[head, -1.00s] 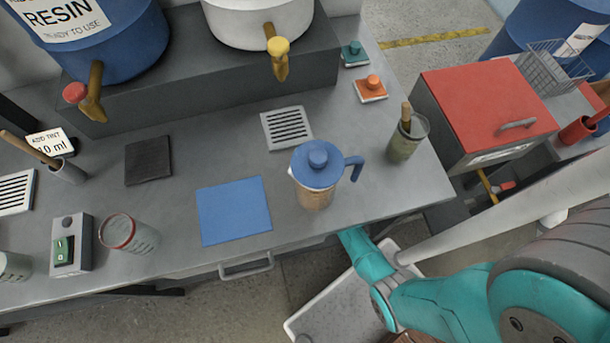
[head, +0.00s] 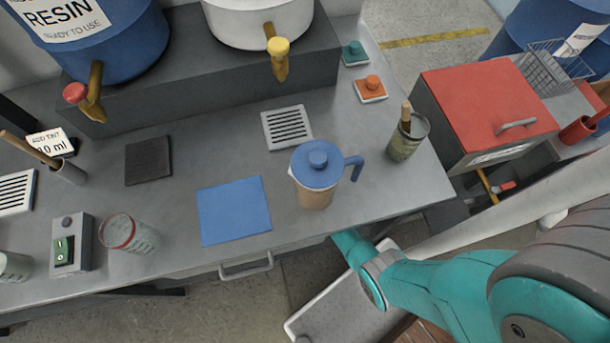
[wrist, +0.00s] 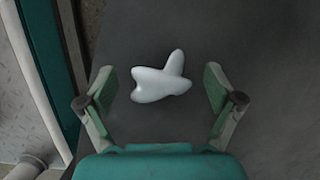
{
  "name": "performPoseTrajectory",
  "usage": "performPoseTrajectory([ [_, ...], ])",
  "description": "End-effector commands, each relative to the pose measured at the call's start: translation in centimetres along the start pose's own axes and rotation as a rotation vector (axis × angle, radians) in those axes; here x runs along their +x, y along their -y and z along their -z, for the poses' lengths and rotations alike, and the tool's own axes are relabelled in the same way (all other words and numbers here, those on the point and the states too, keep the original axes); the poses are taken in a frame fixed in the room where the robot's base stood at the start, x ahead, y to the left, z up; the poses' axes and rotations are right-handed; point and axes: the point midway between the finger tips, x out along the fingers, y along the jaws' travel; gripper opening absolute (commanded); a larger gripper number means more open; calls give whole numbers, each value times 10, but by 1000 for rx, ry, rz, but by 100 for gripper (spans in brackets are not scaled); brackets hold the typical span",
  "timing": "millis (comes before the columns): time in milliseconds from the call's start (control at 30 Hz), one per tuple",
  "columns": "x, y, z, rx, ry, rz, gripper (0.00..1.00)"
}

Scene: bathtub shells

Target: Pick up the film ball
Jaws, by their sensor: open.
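A glossy white, lobed lump, which looks like the film ball (wrist: 160,80), lies on a dark grey surface in the wrist view. My gripper (wrist: 160,92) is open, with one green finger on each side of the lump. There are gaps between the fingers and the lump, and neither finger visibly touches it. Whether the fingertips are down at its height cannot be told. The lump and my gripper are not visible in the head view, where only my teal arm shows, reaching down past the bench's front edge.
In the wrist view, a teal and white upright edge (wrist: 48,70) runs along the left. In the head view, a blue-lidded jug (head: 316,175) and blue mat (head: 234,210) are on the bench. A pale tray (head: 345,312) is on the floor beside my arm.

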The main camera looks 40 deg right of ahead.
Motion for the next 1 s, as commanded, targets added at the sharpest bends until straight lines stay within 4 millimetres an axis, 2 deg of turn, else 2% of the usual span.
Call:
performPoseTrajectory([
  [133,0,0,0,0,0,0,92],
  [400,0,0,0,0,0,0,26],
  [1000,-7,-1,-2,-1,0,0,26],
])
